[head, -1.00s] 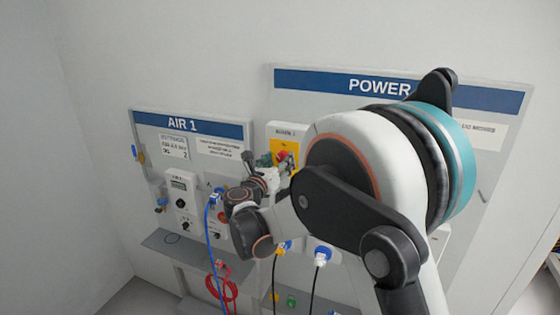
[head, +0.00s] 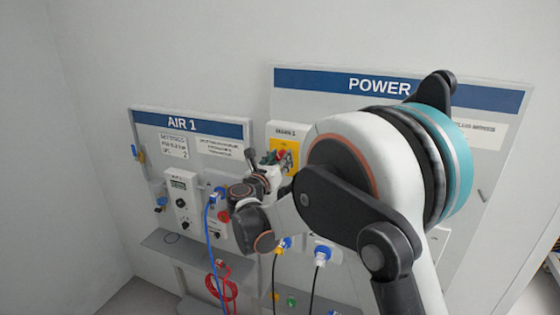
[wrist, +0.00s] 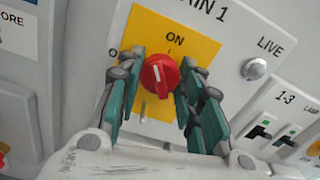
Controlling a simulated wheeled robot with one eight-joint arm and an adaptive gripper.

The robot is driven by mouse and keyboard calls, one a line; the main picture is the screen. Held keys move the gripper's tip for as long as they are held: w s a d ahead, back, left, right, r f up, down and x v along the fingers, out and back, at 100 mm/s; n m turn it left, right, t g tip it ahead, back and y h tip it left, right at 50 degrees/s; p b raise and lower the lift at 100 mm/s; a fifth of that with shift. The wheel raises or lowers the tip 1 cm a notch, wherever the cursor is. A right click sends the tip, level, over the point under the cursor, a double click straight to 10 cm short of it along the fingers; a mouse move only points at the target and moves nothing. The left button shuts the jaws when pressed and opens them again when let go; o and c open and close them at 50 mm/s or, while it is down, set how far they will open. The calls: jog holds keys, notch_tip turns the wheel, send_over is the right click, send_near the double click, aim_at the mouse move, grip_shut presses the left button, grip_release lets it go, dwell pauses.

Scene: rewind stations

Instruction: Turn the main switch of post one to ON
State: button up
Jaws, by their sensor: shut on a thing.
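The main switch (wrist: 160,73) is a red rotary knob on a yellow plate (wrist: 143,22) in the wrist view, on a panel marked "…AIN 1". A white line on the knob runs nearly upright in the picture, tipped slightly left. "ON" is printed above it; an "O" shows to the left, partly behind a finger. My gripper (wrist: 156,92) has its green fingers on both sides of the knob, shut on it. In the head view my gripper (head: 277,158) is at the yellow plate (head: 275,134), where the knob is mostly hidden.
A grey LIVE lamp (wrist: 255,68) sits right of the knob, with a block of small 1-3 switches (wrist: 265,130) below it. The AIR 1 board (head: 190,124) with a blue hose (head: 207,245) stands to the left. My arm covers much of the POWER board (head: 320,77).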

jog(key=m+b, duration=0.2)
jog(key=m, duration=0.1)
jog(key=shift+f+m, duration=0.1)
jog(key=shift+m, duration=0.3)
jog(key=shift+m+b, duration=0.55)
jog(key=shift+m, duration=1.05)
jog(key=o, duration=1.1)
jog(key=shift+c, duration=0.2)
jog(key=v, duration=1.2)
